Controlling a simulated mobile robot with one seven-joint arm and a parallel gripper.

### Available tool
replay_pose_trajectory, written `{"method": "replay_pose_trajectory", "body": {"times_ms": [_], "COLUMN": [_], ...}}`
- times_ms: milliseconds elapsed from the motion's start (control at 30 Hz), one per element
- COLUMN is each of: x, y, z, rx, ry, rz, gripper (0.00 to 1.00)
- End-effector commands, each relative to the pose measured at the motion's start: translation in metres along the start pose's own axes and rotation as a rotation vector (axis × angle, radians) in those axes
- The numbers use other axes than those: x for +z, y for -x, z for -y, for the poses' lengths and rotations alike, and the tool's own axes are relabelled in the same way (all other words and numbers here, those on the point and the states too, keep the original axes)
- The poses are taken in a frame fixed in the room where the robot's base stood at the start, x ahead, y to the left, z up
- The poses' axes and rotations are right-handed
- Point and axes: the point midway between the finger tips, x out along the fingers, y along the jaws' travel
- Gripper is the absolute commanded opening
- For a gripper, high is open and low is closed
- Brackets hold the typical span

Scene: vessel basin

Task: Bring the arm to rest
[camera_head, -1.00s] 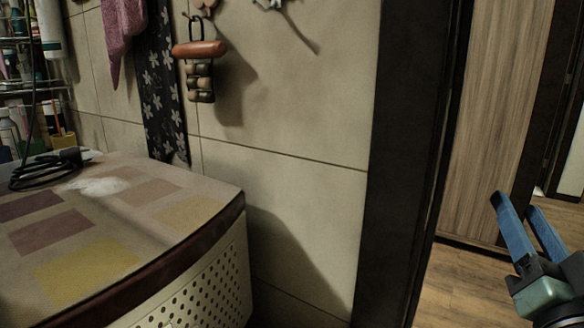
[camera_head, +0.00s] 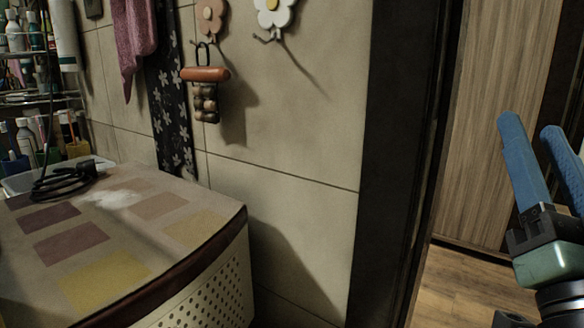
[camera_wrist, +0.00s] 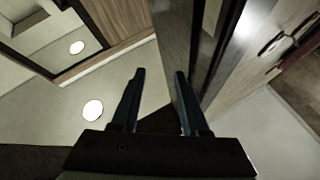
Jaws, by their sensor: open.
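My gripper (camera_head: 532,125) is at the right edge of the head view, in front of the doorway, with its two blue fingers pointing up. The fingers stand apart with nothing between them. In the wrist view my gripper (camera_wrist: 158,76) is also open and empty. Beyond the fingers, that view shows a pale ceiling (camera_wrist: 150,85) with round lights and dark framing. Part of my gripper's right finger is cut off by the edge of the head view.
A cabinet (camera_head: 165,230) with a patterned top stands at the left, with a coiled black cable (camera_head: 62,180) on it. Hooks and a hanging massager (camera_head: 205,90) are on the tiled wall (camera_head: 285,150). A dark door frame (camera_head: 395,160) stands left of my gripper. Wooden floor (camera_head: 470,285) shows beyond.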

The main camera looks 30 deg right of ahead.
Motion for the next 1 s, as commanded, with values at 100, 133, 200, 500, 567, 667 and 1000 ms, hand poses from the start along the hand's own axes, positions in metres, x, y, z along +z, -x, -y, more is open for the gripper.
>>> {"method": "replay_pose_trajectory", "body": {"times_ms": [100, 133, 200, 500, 567, 667, 1000], "x": [-0.014, -0.017, -0.023, -0.032, -0.031, -0.028, -0.061], "y": [-0.006, -0.007, -0.008, -0.012, -0.014, -0.015, 0.04], "z": [0.01, 0.012, 0.016, 0.033, 0.05, 0.101, 0.308], "rx": [-0.019, -0.023, -0.032, -0.063, -0.091, -0.173, -0.509], "ry": [-0.01, -0.012, -0.016, -0.03, -0.037, -0.059, -0.166], "rz": [-0.022, -0.028, -0.039, -0.061, -0.061, -0.062, -0.126], "gripper": [0.45, 0.45, 0.45, 0.45, 0.45, 0.45, 0.45]}}
